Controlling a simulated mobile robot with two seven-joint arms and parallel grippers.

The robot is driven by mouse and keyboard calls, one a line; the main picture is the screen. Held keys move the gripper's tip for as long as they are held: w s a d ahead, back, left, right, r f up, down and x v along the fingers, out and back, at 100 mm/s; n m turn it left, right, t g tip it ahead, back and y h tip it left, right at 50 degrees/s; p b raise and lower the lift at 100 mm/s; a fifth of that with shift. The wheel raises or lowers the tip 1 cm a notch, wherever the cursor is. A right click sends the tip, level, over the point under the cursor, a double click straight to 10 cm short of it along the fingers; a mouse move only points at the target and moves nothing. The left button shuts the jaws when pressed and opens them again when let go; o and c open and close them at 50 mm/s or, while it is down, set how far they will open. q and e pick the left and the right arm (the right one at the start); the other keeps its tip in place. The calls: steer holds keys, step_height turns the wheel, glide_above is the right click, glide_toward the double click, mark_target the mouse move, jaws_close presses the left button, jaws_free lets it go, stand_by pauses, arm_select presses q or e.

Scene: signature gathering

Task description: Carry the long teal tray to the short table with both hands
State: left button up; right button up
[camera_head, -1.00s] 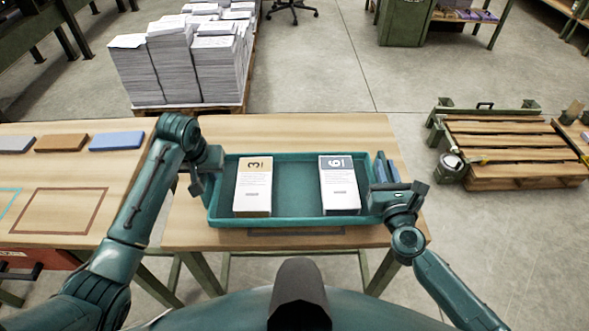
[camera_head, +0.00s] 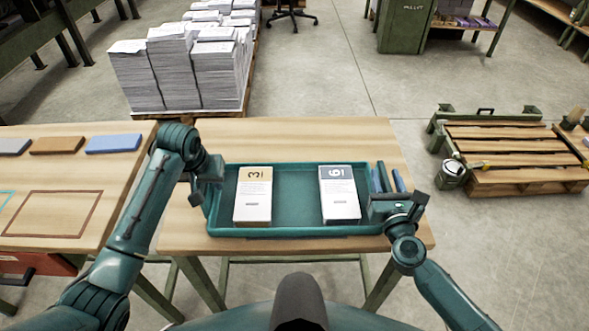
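The long teal tray (camera_head: 295,232) lies lengthwise across the right-hand wooden table (camera_head: 330,130), over its near half. I cannot tell whether its underside touches the tabletop. Inside it are two white paper stacks: one marked 3 with a tan band (camera_head: 252,205) at left, one marked 6 with a grey-blue band (camera_head: 341,200) at right. My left gripper (camera_head: 207,180) is at the tray's left end and my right gripper (camera_head: 388,203) at its right end. Both seem shut on the tray's ends, though the fingertips are mostly hidden. Slim blue pieces (camera_head: 381,178) show beside the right gripper.
The left-hand table (camera_head: 110,180) bears grey, brown and blue blocks (camera_head: 114,142) and drawn outlines. Tall paper piles (camera_head: 180,75) stand behind. A wooden pallet (camera_head: 510,155) lies on the floor at right.

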arm_select(q)
steer(key=v, duration=1.1)
steer(key=shift+s+r, duration=0.1)
steer(key=shift+r, duration=0.4)
arm_select(e)
steer(key=shift+s, duration=0.55)
steer(key=s, duration=1.1)
steer(key=shift+d, duration=0.2)
